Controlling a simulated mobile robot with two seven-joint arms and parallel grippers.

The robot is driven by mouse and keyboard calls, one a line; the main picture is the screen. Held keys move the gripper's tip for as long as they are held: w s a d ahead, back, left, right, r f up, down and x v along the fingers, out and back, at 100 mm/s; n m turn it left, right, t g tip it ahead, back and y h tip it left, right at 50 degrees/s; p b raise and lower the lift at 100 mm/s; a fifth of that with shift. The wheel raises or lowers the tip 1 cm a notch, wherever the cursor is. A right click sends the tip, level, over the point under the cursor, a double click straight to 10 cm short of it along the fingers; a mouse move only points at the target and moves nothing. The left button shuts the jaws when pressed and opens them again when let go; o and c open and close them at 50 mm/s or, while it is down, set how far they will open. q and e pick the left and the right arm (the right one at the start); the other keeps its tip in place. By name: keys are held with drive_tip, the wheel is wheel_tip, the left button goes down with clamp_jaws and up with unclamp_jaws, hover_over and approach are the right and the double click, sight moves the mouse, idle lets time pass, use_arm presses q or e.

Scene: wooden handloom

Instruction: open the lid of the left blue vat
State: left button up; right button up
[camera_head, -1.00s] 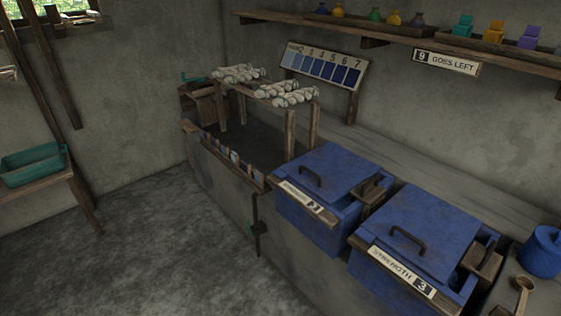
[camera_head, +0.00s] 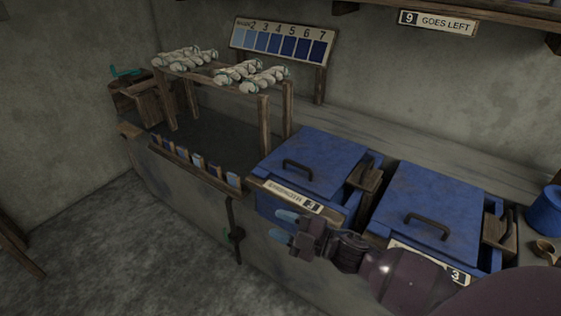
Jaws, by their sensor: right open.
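The left blue vat (camera_head: 268,205) stands in the counter with its blue lid (camera_head: 318,157) lying shut on top. The lid has a dark arched handle (camera_head: 298,169) near its front edge. A strength label (camera_head: 291,196) is on the vat's front. My right gripper (camera_head: 281,227) is open and empty, in front of and below the label, with its blue-tipped fingers pointing left. It is apart from the handle as far as I can see. My right arm comes in from the lower right and hides part of the vat's lower front. My left gripper is not in view.
A second blue vat with a shut lid (camera_head: 428,200) stands to the right, partly behind my arm. A wooden rack (camera_head: 262,125) with white yarn skeins stands to the left. A numbered shade board (camera_head: 282,45) is behind. A blue pot (camera_head: 546,212) is at the right edge.

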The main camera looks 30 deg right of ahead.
drive_tip(key=w+d+n+g+y+b, duration=0.15)
drive_tip(key=w+n+g+b, duration=0.25)
drive_tip(key=w+n+g, duration=0.5)
drive_tip(key=w+d+n+g+b, duration=0.2)
drive_tip(key=w+n+g+b, duration=0.3)
drive_tip(key=n, duration=0.7)
drive_tip(key=w+d+r+n+g+h+b, duration=0.1)
drive_tip(key=w+d+r+h+b, duration=0.25)
drive_tip(key=d, duration=0.55)
drive_tip(key=w+d+r+n+g+h, duration=0.1)
drive_tip(key=w+d+r+g+h, duration=0.1)
drive_tip(key=d+r+h, duration=0.5)
drive_tip(key=shift+y, duration=0.3)
drive_tip(key=f, duration=0.3)
drive_tip(key=f+b, duration=0.1)
drive_tip(key=f, duration=0.3)
drive_tip(key=f+b, duration=0.1)
drive_tip(key=f, duration=0.2)
drive_tip(key=shift+s+a+f, duration=0.2)
drive_tip(key=shift+s+f, duration=0.15)
drive_tip(key=shift+a+f, duration=0.1)
drive_tip(key=shift+f, duration=0.45)
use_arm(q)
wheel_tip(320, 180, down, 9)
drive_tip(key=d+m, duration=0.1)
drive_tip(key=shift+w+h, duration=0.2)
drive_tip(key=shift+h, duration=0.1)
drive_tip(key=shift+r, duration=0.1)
